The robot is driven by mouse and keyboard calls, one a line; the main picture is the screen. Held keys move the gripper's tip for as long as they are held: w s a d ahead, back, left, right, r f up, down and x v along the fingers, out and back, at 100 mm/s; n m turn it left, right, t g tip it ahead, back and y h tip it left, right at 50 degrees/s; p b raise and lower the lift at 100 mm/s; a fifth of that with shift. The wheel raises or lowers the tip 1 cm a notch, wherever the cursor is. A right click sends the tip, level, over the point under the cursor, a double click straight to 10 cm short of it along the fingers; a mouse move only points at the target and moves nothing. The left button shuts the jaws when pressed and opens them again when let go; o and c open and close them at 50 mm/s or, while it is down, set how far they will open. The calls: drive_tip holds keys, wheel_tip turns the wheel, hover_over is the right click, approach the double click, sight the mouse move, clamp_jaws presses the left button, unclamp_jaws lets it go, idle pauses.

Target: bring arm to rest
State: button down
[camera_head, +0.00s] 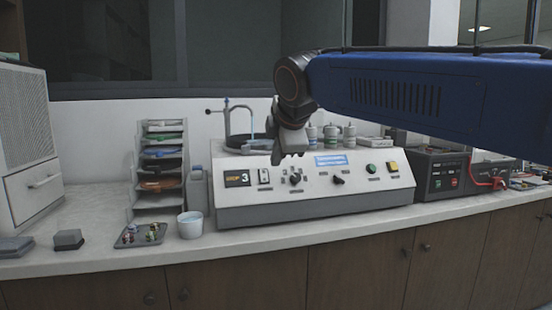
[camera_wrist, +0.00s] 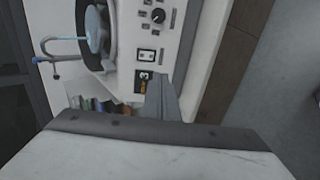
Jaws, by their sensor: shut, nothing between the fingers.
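My gripper (camera_head: 283,155) hangs at the end of my blue arm in front of the white machine (camera_head: 225,190) with a sloped control panel. Its jaws look closed and hold nothing. The panel has knobs, a small blue display (camera_head: 331,160), a green button and a yellow button. In the head view the gripper is in front of the panel's upper edge; I cannot tell the exact gap.
A tiered rack (camera_head: 160,165), a white cup (camera_head: 190,225) and a small tray (camera_head: 128,242) with small parts stand left of the machine. A grey block (camera_head: 68,240) lies further left. A dark power unit (camera_head: 440,176) with red leads is at right.

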drive_tip(key=s+d+f+m+g+h, duration=0.1)
drive_tip(key=s+d+f+m, duration=0.5)
drive_tip(key=d, duration=0.4)
drive_tip(key=s+d+f+m+g+h, duration=0.1)
drive_tip(key=s+d+f+m, duration=0.35)
drive_tip(key=d+f, duration=0.5)
drive_tip(key=s+d+f+m+g, duration=0.1)
drive_tip(key=s+d+f+m, duration=0.4)
drive_tip(key=s+f, duration=0.4)
drive_tip(key=s+d+f+m+g, duration=0.1)
drive_tip(key=s+d+f+m, duration=0.4)
drive_tip(key=s+f, duration=0.4)
drive_tip(key=shift+s+f+m+h, duration=0.3)
drive_tip(key=shift+s+f+m, duration=0.1)
drive_tip(key=shift+f, duration=0.15)
